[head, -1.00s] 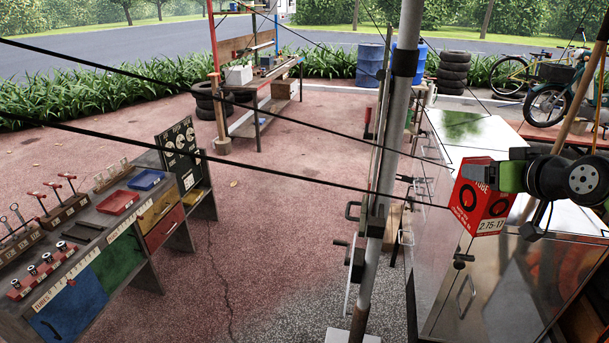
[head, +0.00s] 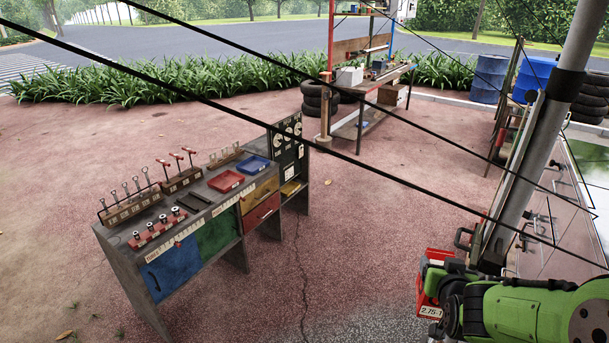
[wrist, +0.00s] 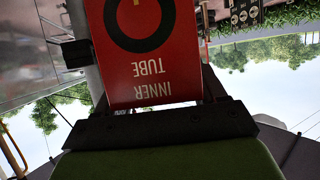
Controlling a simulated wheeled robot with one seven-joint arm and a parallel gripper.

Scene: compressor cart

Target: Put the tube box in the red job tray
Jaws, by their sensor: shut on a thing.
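The tube box (head: 431,284) is red with white lettering and a "2.75-1" label, partly hidden behind my arm at the lower right of the head view. In the wrist view the tube box (wrist: 148,60) fills the top middle, with "INNER TUBE" upside down and a black ring. My gripper (wrist: 155,108) is shut on the box and holds it in the air. The red job tray (head: 226,181) lies on the grey bench top, left of the blue tray. It looks empty, and my gripper is well to the right of it.
The blue tray (head: 254,165) sits beside the red one. Racks of tools (head: 130,206) and a red socket holder (head: 157,231) stand on the same bench (head: 195,205). A metal pole (head: 530,150) and black cables cross the view. Open paved floor lies between bench and arm.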

